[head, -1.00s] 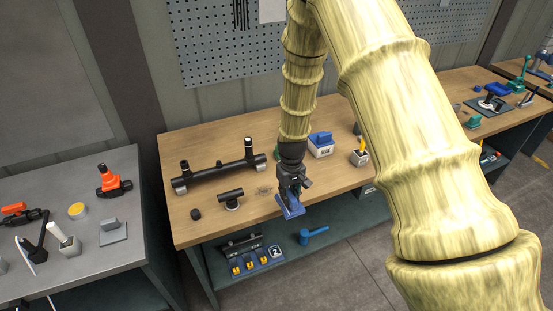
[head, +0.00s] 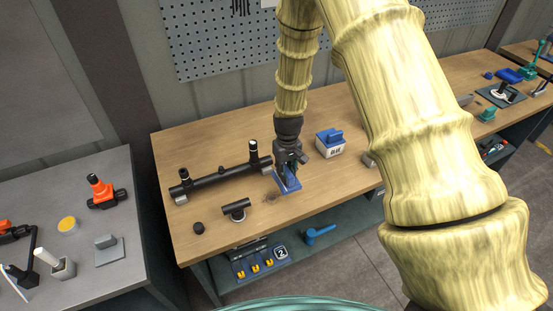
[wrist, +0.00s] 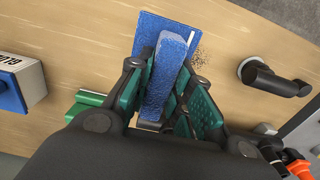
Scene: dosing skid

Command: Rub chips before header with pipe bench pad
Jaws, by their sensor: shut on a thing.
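The pad (head: 288,181) is blue, with a flat base and a raised blue grip. My gripper (head: 290,163) is shut on that grip, just right of the header's right end. In the wrist view the pad's grip (wrist: 166,75) is between my green-lined fingers, and its base shows beyond them. I cannot tell whether the base touches the bench. The chips (wrist: 197,57) are a small patch of dark specks on the wood, close beside the pad's right edge in the wrist view. The header (head: 222,177) is a long black pipe with upright stubs, lying on the bench (head: 320,190).
A black tee fitting (head: 236,208) and a small black cap (head: 199,228) stand left of the pad. A white box with blue top (head: 330,143) is close on the right. A green block (wrist: 88,104) shows beside my gripper. The front bench strip is clear.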

